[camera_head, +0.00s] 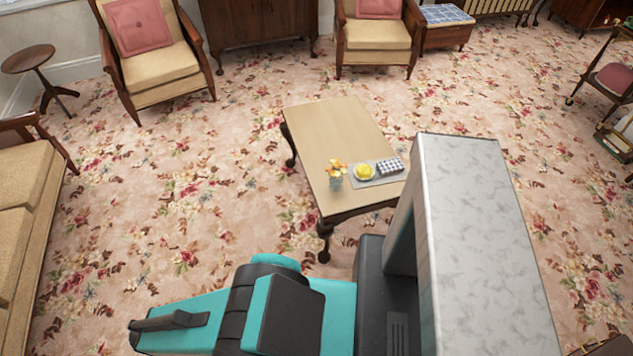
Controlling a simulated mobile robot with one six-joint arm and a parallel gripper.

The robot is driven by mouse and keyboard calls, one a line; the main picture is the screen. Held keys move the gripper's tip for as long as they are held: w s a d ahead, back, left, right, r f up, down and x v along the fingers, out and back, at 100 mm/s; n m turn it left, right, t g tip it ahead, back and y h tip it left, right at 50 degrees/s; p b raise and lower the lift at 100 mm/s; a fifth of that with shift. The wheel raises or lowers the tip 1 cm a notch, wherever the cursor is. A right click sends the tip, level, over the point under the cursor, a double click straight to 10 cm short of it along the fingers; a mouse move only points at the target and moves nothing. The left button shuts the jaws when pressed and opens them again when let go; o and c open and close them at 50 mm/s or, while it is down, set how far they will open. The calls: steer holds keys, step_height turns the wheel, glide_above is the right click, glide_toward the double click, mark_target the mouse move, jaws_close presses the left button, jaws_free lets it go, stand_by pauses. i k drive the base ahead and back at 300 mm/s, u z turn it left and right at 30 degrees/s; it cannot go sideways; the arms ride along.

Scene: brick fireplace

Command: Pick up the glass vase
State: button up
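The small glass vase (335,183) stands upright near the left front part of the wooden coffee table (325,120). Orange and yellow flowers (337,168) rise out of it. My teal and black arm reaches left across the bottom of the view, well in front of the table. My gripper (168,322) seems to be the dark part at the arm's left end, far to the lower left of the vase and apart from it. Its fingers are not clear enough to tell whether they are open or shut.
Right of the vase lie a grey mat (389,172), a yellow object (364,172) and a checkered item (390,165). Armchairs (160,70) stand at the back and a sofa (25,210) at the left. Floral carpet lies open left of the table.

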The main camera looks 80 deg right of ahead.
mark_target(335, 173)
steer(key=i, duration=1.35)
steer(key=z, duration=3.35)
steer(key=i, duration=0.2)
steer(key=u, duration=1.25)
